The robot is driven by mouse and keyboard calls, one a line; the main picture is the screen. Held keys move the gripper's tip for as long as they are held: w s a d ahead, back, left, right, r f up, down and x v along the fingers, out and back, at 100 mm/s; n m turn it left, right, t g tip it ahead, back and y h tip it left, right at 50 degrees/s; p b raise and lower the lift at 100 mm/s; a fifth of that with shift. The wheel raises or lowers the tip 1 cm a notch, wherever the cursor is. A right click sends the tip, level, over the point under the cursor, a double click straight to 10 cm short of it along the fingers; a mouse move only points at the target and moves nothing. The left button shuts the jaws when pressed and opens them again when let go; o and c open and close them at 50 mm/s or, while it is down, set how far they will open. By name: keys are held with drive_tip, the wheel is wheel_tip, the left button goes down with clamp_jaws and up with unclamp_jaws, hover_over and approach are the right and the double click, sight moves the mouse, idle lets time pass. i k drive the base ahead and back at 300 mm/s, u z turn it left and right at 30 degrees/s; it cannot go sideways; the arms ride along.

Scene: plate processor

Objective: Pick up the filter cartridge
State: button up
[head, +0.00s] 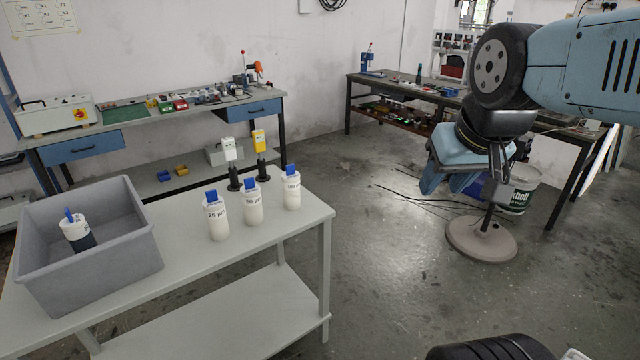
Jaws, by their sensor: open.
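Three white filter cartridges with blue top tabs stand upright in a row on the near table. The left cartridge (216,217) is marked 25 µm, the middle cartridge (252,203) seems marked 50 µm, and the right cartridge's label (291,190) is too small to read surely. Another white cartridge with a blue tab and a dark lower part (77,231) stands inside a grey bin (120,265) at the left; its bottom is hidden by the bin wall. My gripper (449,188) is open and empty, pointing down over the floor, well to the right of the table and all cartridges.
The near table (190,280) has bare room between bin and cartridges. Behind the cartridges stand a white and a yellow device (259,141) on black stands. A round-based pole (482,239) and a bucket (521,187) stand near my gripper. Workbenches (187,115) line the wall.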

sight(291, 178)
drive_tip(key=z, duration=0.7)
drive_tip(key=i, duration=1.15)
drive_tip(key=u, duration=1.6)
drive_tip(key=k, duration=0.5)
drive_tip(key=u, duration=0.25)
drive_tip(key=i, duration=0.5)
drive_tip(key=z, duration=0.05)
